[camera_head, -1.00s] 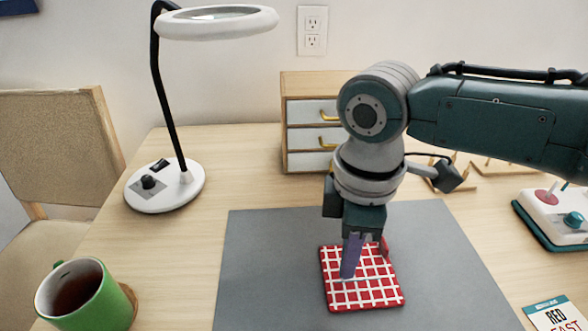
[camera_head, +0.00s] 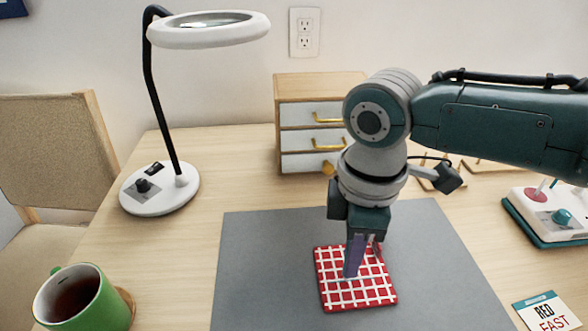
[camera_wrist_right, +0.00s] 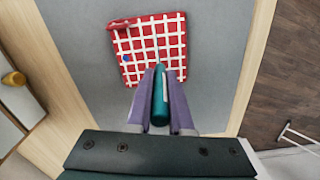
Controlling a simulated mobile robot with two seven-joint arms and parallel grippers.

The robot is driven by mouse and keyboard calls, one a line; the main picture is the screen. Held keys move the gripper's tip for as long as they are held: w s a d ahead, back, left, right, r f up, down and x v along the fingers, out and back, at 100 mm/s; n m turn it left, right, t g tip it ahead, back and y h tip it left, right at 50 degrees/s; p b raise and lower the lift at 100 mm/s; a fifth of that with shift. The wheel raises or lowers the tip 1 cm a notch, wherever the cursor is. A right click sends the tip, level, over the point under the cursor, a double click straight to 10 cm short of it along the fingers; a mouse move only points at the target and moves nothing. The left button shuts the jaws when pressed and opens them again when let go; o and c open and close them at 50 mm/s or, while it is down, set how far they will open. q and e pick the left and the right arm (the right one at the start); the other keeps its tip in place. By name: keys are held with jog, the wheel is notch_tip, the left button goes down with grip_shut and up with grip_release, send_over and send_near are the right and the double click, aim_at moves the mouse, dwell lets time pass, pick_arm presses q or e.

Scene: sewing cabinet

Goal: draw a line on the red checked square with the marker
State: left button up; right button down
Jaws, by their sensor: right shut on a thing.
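The red checked square (camera_head: 385,289), red with white lines, lies flat on the grey mat. It also shows in the right wrist view (camera_wrist_right: 172,28), with a small red tab at one corner and a small blue spot (camera_wrist_right: 126,58) on it. My right gripper (camera_head: 352,272) points down over the square, its purple fingers in front of part of it. In the right wrist view the fingers are shut on the teal marker (camera_wrist_right: 160,95). The marker's tip is hard to make out, so I cannot tell whether it touches the square. My left gripper is not in view.
The grey mat (camera_head: 250,270) has free room around the square. A green mug (camera_head: 88,308) stands at the left front, a magnifier lamp (camera_head: 160,195) at the back left. A drawer box (camera_head: 305,141) stands behind. A white-and-teal device (camera_head: 550,215) and a card (camera_head: 548,315) are right.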

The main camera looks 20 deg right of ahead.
jog(key=shift+s+d, duration=0.1)
jog(key=shift+d, duration=0.2)
dwell(0.4)
jog(key=shift+s+d+p, duration=0.1)
jog(key=shift+d+p, duration=0.35)
jog(key=shift+d, duration=0.05)
dwell(0.3)
jog(key=shift+s+d+p, duration=0.15)
jog(key=shift+d+p, duration=0.15)
jog(key=shift+d, duration=0.15)
dwell(0.3)
jog(key=shift+d, duration=0.5)
dwell(0.3)
jog(key=shift+s+d+p, duration=0.2)
jog(key=shift+d+p, duration=0.25)
jog(key=shift+d, duration=0.05)
dwell(0.5)
jog(key=shift+r, duration=0.15)
jog(key=shift+r+p, duration=0.1)
jog(key=shift+p, duration=0.3)
dwell(0.3)
jog(key=shift+r, duration=0.1)
